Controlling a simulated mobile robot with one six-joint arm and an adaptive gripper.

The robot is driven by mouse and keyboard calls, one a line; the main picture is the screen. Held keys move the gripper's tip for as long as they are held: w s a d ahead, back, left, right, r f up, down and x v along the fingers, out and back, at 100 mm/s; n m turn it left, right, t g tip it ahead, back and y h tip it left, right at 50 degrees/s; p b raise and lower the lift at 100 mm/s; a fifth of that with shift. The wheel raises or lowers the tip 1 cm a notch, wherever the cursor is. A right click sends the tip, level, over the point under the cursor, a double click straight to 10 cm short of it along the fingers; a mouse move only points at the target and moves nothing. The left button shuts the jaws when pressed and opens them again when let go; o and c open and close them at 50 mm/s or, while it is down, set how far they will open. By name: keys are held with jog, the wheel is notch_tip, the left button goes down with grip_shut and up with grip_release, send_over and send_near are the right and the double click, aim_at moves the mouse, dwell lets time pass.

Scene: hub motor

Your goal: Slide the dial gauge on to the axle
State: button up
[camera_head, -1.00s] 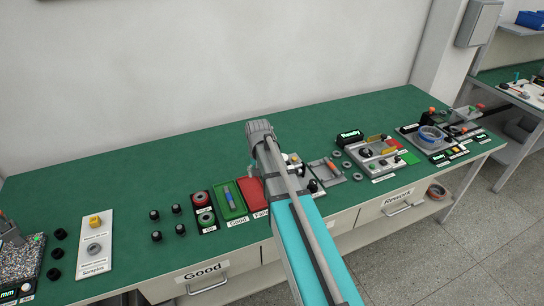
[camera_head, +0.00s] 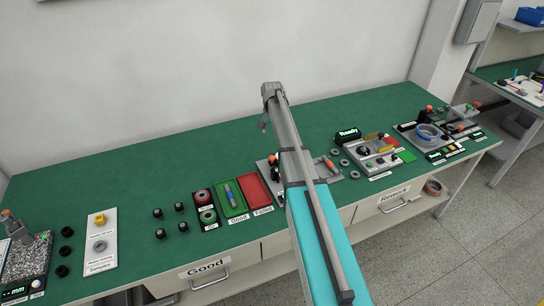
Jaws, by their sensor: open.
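My gripper (camera_head: 264,122) hangs at the far end of my raised arm, above the back half of the green bench. It is small and mostly hidden by the arm; its jaws are open and nothing shows in them. I cannot pick out the dial gauge for certain. A grey stand with an orange top (camera_head: 17,226) is on the speckled block (camera_head: 30,262) at the far left. I cannot make out the axle. A blue-ringed part (camera_head: 427,133) sits in a grey fixture at the right. My arm partly hides another grey fixture (camera_head: 267,172) at mid-bench.
A green tray (camera_head: 241,212) and a red tray (camera_head: 252,189) lie left of my arm. Black knobs (camera_head: 158,213) and a white samples board (camera_head: 99,262) are farther left. A fixture with a display (camera_head: 348,134) stands right. The back left of the bench (camera_head: 120,165) is clear.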

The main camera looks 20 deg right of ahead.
aim_at(272, 157)
jog(key=shift+f, duration=0.2)
notch_tip(272, 157, down, 14)
jog(key=b, duration=1.3)
jog(key=shift+r+b, duration=0.25)
jog(key=shift+b, duration=0.15)
